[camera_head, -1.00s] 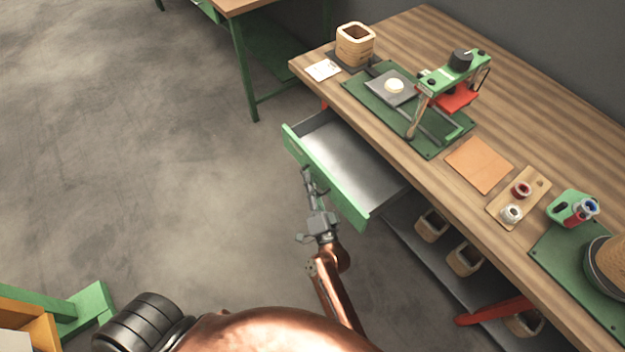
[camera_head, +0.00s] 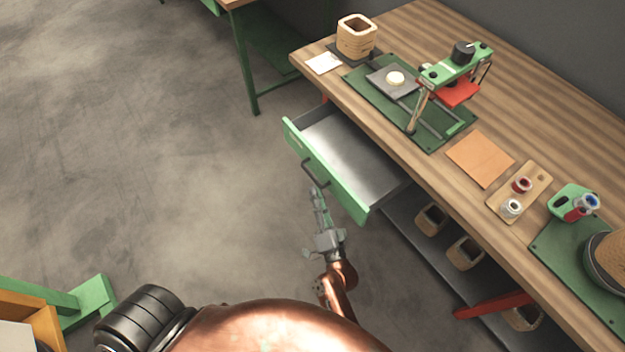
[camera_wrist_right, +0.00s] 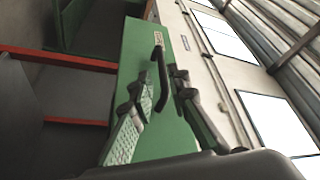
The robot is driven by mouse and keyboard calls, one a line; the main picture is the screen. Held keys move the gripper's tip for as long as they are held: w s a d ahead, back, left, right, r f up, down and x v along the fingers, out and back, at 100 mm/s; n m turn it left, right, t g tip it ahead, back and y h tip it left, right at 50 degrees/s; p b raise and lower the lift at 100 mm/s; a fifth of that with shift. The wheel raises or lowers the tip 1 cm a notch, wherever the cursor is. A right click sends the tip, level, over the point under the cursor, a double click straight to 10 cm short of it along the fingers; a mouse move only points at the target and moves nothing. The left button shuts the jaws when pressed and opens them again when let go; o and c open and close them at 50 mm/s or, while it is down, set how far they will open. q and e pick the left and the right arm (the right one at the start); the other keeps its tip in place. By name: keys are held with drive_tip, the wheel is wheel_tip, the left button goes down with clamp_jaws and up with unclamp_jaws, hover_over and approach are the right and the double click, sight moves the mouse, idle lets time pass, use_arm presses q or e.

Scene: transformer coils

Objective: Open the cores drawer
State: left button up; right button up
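A drawer with a green front (camera_head: 345,196) and a bare grey inside (camera_head: 350,158) stands pulled out from under the wooden bench. Its dark bar handle (camera_head: 312,173) is on the front; the wrist view shows the handle (camera_wrist_right: 160,66) and a small label (camera_wrist_right: 158,38) too small to read. My right gripper (camera_head: 317,196) is just in front of the drawer front, below the handle in the head view. In the wrist view its fingers (camera_wrist_right: 157,84) are spread, with the handle's near end showing between them; contact is not visible. My left gripper is not in view.
A lower shelf (camera_head: 420,240) holds small bins. The floor left of the drawer is clear.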

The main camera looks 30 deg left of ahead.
drive_tip(key=v, duration=0.5)
idle(0.5)
